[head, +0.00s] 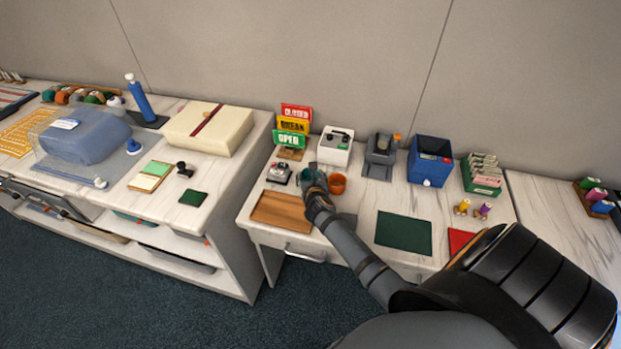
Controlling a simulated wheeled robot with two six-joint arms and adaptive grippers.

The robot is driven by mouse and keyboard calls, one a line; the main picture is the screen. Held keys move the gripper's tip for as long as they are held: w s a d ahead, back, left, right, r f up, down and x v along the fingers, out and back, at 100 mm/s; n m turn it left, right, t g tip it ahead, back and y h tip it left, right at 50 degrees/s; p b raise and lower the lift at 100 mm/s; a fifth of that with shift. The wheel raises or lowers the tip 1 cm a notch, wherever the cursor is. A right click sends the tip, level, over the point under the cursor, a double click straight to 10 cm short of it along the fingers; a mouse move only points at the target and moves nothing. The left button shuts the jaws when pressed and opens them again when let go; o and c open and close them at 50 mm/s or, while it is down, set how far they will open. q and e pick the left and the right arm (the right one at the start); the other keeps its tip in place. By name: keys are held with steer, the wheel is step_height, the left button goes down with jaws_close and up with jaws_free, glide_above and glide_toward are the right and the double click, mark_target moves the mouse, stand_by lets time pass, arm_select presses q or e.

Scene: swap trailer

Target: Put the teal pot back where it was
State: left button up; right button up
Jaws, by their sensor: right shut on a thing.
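My right gripper (315,180) is over the white desk, just behind the wooden board. It is shut on the teal pot (308,175), which shows only in part between the fingers. I cannot tell whether the pot touches the desk. A terracotta-orange pot (338,184) stands just right of the gripper, close to it. My left gripper is not in view.
A wooden board (280,211) lies at the desk's front left. A small grey device (279,173) stands left of the gripper. Behind are the sign stack (292,130) and white box (335,146). A dark green mat (404,233) lies bare to the right.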

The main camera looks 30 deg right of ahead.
steer(key=shift+r, duration=0.1)
steer(key=o, duration=1.1)
steer(key=shift+o, duration=0.2)
steer(key=shift+s, duration=0.15)
steer(key=p+v, duration=0.1)
steer(key=v, duration=1.1)
steer(key=shift+a, duration=0.1)
